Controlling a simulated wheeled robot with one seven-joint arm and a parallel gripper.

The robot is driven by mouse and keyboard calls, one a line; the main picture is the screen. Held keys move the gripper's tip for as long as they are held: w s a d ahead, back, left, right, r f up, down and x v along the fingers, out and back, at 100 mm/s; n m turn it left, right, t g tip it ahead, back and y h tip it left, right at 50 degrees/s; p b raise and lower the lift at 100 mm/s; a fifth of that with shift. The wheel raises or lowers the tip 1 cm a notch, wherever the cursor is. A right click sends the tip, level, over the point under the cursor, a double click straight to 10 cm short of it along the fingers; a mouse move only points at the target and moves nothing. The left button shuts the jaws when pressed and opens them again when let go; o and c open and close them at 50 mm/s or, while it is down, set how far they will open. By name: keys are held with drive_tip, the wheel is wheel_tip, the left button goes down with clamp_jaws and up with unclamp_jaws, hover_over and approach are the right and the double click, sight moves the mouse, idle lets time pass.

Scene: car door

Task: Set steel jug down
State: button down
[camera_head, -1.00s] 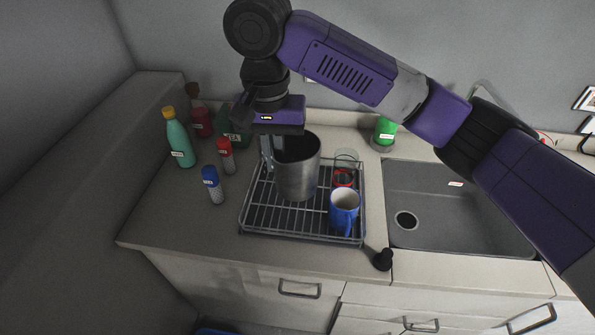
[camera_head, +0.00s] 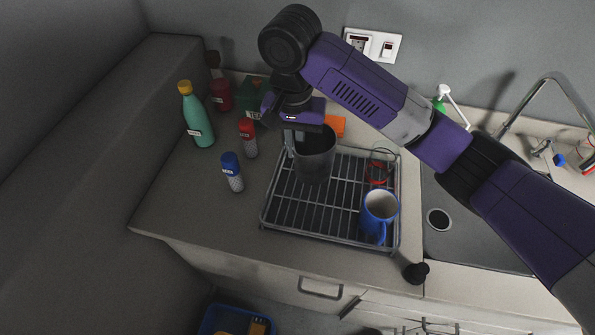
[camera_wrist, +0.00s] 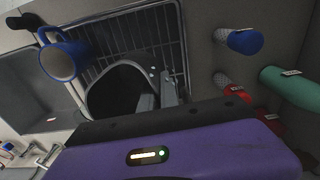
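The steel jug (camera_head: 315,162) is a grey metal vessel, upright at the back left of the wire dish rack (camera_head: 287,218). My gripper (camera_head: 292,140) is at the jug's left rim and looks shut on its wall. In the wrist view the jug (camera_wrist: 112,92) shows its dark open mouth, with the fingers (camera_wrist: 160,92) at its edge. Its base is over the rack's wires; I cannot tell whether it touches them.
A blue mug (camera_head: 378,215) stands at the rack's front right, with a red-banded glass (camera_head: 378,172) behind it. Several bottles and shakers, including a teal bottle (camera_head: 196,118), stand left of the rack. The sink (camera_head: 465,225) is at the right.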

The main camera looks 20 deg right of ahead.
sight(296, 162)
wheel_tip(296, 162, down, 5)
drive_tip(key=shift+f+b, duration=0.15)
drive_tip(key=shift+b, duration=0.4)
drive_tip(key=shift+f, duration=1.85)
drive_tip(key=shift+f, duration=0.25)
drive_tip(key=c, duration=1.6)
unclamp_jaws()
drive_tip(key=shift+r, duration=0.1)
wheel_tip(296, 162, up, 12)
drive_tip(key=shift+s+a+r+p, duration=0.15)
drive_tip(key=shift+p, duration=0.8)
